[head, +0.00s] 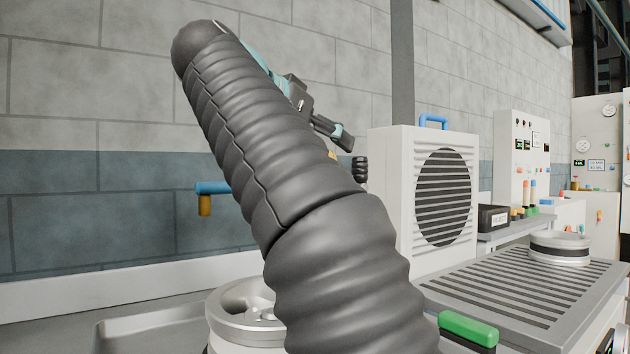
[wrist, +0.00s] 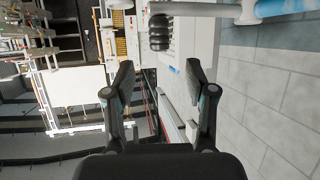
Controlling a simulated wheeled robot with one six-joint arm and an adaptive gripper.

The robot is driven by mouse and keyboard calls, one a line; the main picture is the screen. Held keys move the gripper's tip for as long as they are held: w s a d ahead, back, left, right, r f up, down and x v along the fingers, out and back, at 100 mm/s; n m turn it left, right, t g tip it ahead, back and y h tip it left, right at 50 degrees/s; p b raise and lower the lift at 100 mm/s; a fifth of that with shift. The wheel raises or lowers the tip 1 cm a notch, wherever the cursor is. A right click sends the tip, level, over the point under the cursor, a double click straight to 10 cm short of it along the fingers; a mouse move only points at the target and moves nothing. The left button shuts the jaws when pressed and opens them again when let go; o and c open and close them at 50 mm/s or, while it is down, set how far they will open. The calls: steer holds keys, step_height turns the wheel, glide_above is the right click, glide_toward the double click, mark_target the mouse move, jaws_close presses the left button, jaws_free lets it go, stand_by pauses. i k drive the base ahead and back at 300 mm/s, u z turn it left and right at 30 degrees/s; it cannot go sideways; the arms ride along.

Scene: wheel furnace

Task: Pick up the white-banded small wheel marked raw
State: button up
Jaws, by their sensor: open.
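A small round wheel (head: 560,247) with light and dark bands lies flat on the slatted metal top at the right of the head view. Its markings are too small to read. A larger silver wheel or hub (head: 232,316) at the lower left is partly hidden behind my arm. I cannot tell from here which wheel is marked raw. My gripper (wrist: 158,82) is open and empty in the wrist view, its two fingers apart. In the head view it is raised, partly behind my arm, up and left of the banded wheel and well apart from it.
A white fan unit (head: 402,185) with a blue handle stands behind the slatted top (head: 500,292). A green block (head: 468,329) sits at its front edge. A black box (head: 493,218) and control panels stand farther back. A blue pipe (head: 212,187) juts from the wall.

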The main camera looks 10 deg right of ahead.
mark_target(234, 310)
steer(key=k, duration=1)
